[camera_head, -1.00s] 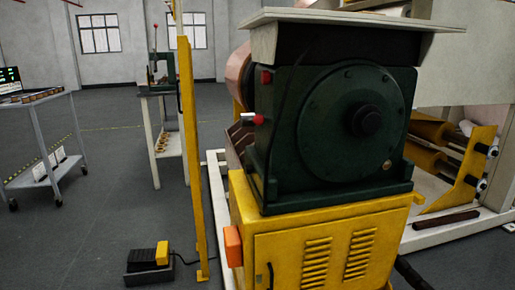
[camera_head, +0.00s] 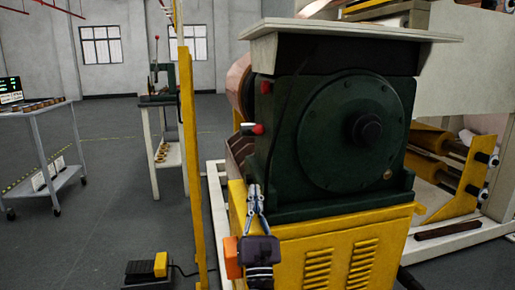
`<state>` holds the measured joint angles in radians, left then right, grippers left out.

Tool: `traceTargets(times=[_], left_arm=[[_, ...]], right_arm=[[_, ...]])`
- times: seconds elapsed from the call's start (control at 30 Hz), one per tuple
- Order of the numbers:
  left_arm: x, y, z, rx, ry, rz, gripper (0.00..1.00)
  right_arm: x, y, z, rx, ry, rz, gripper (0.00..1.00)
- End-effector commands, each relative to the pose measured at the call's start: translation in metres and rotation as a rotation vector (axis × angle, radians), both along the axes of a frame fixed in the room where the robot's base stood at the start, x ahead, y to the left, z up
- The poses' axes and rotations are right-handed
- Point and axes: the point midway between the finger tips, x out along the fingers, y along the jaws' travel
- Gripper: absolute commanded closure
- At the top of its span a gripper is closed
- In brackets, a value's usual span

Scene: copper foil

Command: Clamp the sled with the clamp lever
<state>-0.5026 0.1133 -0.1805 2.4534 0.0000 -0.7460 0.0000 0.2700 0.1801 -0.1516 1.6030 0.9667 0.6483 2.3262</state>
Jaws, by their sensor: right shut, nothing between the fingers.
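A small lever with a red ball end (camera_head: 258,129) sticks out from the left side of the dark green machine housing (camera_head: 300,150). It may be the clamp lever, but I cannot tell for sure. I cannot pick out the sled with certainty; the brownish slanted part (camera_head: 238,150) left of the housing is partly hidden. My right gripper (camera_head: 255,190) points up in front of the housing's lower left corner, below the red-ended lever and apart from it in the picture. Its fingers are shut and empty. My left gripper is not in view.
A yellow cabinet (camera_head: 340,255) with an orange box (camera_head: 232,257) carries the housing. A yellow post (camera_head: 190,140) stands to the left. A foot pedal (camera_head: 150,267) lies on the floor. A grey cart (camera_head: 45,150) stands far left. Open floor lies between.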

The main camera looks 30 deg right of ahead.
Motion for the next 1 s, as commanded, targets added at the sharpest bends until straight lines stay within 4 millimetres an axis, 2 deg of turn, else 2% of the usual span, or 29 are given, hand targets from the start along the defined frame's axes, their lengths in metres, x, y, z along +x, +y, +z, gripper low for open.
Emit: traceTargets(times=[0.1,0.53,0.67,1.0], left_arm=[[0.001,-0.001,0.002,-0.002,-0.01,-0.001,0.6],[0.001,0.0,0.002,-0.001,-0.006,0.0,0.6],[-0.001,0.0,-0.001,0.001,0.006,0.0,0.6],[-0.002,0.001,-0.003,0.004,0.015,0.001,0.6]], right_arm=[[-0.001,-0.006,0.003,0.032,-0.023,0.001,1.0],[0.003,-0.008,0.007,0.032,-0.025,0.001,1.0],[0.016,-0.014,0.02,0.033,-0.026,0.0,1.0],[0.067,-0.037,0.067,0.031,-0.026,0.0,1.0]])
